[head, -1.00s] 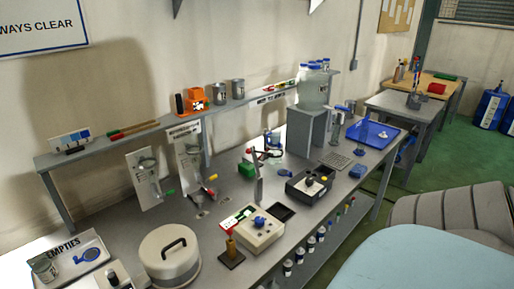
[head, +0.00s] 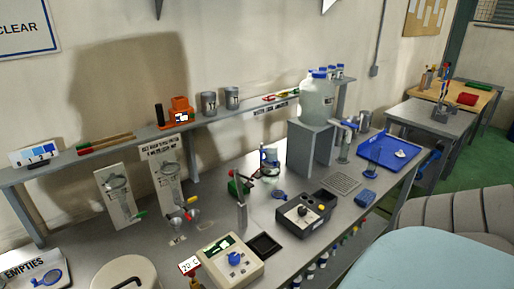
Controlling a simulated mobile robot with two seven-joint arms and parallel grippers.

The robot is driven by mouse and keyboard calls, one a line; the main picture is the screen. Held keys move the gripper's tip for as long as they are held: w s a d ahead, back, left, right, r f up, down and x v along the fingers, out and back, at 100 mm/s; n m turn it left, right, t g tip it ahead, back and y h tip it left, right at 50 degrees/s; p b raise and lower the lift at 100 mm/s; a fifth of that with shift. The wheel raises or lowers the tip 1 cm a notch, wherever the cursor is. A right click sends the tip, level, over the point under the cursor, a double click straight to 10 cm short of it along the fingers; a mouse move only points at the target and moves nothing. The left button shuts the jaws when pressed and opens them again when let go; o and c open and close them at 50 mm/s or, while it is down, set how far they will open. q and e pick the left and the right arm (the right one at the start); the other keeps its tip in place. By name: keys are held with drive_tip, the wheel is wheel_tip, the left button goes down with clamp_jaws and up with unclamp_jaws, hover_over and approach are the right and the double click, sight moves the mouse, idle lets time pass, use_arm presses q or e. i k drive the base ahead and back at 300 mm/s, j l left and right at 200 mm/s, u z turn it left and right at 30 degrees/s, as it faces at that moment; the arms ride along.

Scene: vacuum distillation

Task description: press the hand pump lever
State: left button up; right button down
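No part is clearly marked as the hand pump lever. I cannot tell which of these is the pump. Neither of my grippers is in view.
The grey bench (head: 130,242) is crowded. A white box with a blue knob (head: 234,258), a black-topped box (head: 306,213), a large jug (head: 316,100) on a grey stand and a blue tray (head: 385,158) stand on it. A pale blue surface (head: 425,260) fills the lower right.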

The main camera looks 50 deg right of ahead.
sight(248, 185)
drive_tip(key=l, duration=0.75)
drive_tip(key=k+l, duration=0.15)
drive_tip(key=l, duration=0.65)
